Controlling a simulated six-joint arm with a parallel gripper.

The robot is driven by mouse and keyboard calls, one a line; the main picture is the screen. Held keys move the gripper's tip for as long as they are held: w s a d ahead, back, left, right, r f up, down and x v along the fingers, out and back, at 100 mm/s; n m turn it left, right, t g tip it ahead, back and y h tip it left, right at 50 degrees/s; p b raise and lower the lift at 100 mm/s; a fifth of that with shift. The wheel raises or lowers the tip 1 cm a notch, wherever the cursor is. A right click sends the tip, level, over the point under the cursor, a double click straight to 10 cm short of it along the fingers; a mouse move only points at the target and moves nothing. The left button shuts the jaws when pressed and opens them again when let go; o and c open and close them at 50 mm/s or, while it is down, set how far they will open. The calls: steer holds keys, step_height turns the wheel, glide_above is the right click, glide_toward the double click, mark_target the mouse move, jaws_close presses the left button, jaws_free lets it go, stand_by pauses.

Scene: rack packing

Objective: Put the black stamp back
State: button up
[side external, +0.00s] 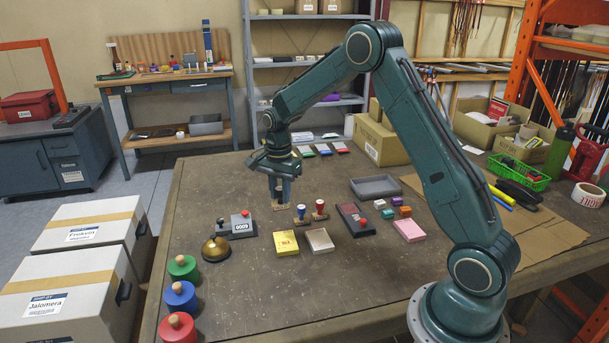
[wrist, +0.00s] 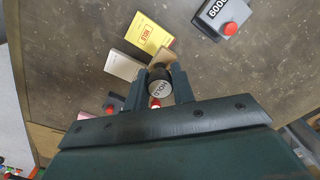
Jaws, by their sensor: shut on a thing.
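My gripper (wrist: 158,82) is shut on the black stamp (wrist: 160,88), whose round top reads "HOLD" in the wrist view. In the side view my gripper (side external: 280,192) points down over the table, and its fingers hide most of the stamp. A tan wooden piece (side external: 281,206) shows just below the fingertips; I cannot tell whether it is the stamp's base or a holder. A blue-handled stamp (side external: 301,212) and a red-handled stamp (side external: 319,208) stand upright just to the right. A yellow pad (side external: 285,243) marked "HOLD" lies in front; it also shows in the wrist view (wrist: 152,34).
A beige pad (side external: 319,240) and a dark device with a red knob (side external: 354,218) lie nearby. A numbering device (side external: 238,226) and a brass bell (side external: 215,249) stand to the left. A grey tray (side external: 375,187) is at the right.

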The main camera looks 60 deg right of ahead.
steer(key=w+d+r, duration=0.4)
steer(key=d+r, duration=0.1)
steer(key=r, duration=0.3)
steer(key=shift+w+r, duration=0.3)
steer(key=shift+r, duration=0.1)
steer(key=shift+a, duration=0.1)
step_height(320, 180, down, 16)
steer(key=shift+f, duration=2.05)
steer(key=shift+f, duration=0.1)
steer(key=o, duration=0.8)
